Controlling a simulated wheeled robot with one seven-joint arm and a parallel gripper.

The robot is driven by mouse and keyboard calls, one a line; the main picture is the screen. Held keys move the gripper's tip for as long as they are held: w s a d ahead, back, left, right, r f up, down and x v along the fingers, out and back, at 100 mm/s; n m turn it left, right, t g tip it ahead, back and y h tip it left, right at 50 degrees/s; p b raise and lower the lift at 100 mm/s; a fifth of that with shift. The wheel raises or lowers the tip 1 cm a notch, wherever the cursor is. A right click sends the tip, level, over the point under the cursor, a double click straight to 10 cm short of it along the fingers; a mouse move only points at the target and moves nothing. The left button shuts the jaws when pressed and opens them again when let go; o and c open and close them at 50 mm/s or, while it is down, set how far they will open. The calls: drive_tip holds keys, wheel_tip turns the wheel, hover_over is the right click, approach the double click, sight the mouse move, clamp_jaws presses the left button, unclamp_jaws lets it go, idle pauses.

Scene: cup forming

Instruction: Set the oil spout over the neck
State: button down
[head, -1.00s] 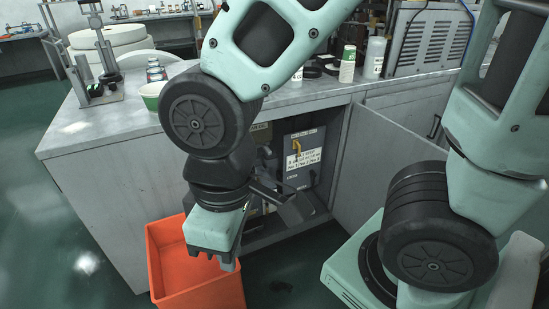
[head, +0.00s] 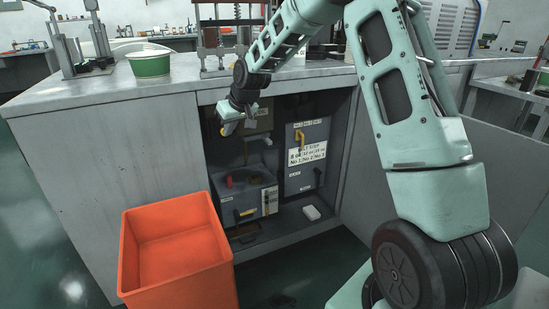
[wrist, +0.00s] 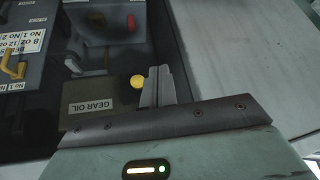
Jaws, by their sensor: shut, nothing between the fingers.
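My gripper (head: 226,124) is at the upper left of the open cabinet, under the counter. In the wrist view its fingers (wrist: 157,78) are together with nothing between them. A small round yellow piece (wrist: 137,82) is beside the fingertips, at the edge of an olive-brown can (wrist: 110,98) labelled GEAR OIL. Yellow also shows by my gripper in the head view. I cannot tell whether this piece is the spout or a cap. The can (head: 256,122) stands at the back of the cabinet, partly hidden by my gripper. No bare neck is clearly visible.
Below is a grey machine (head: 255,198) with a red knob (head: 229,181) and a yellow handle. A grey labelled box (head: 306,160) with a yellow handle is on the right. An orange crate (head: 178,255) stands on the floor in front. The countertop (head: 110,95) overhangs close above my gripper.

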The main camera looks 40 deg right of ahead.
drive_tip(key=w+d+f+m+t+h+b, duration=0.1)
drive_tip(key=d+f, duration=0.3)
drive_tip(key=d, duration=0.8)
drive_tip(key=w+d+f+m+h+b, duration=0.1)
drive_tip(key=d+f+b, duration=0.3)
drive_tip(key=d, duration=0.8)
drive_tip(key=shift+w+f+m+t+h, duration=0.2)
drive_tip(key=shift+f+m+t+h, duration=0.2)
drive_tip(key=shift+f+m, duration=0.2)
drive_tip(key=shift+d, duration=0.1)
drive_tip(key=b+x, duration=0.3)
drive_tip(key=x, duration=0.7)
drive_tip(key=shift+f, duration=0.1)
drive_tip(key=shift+s, duration=0.1)
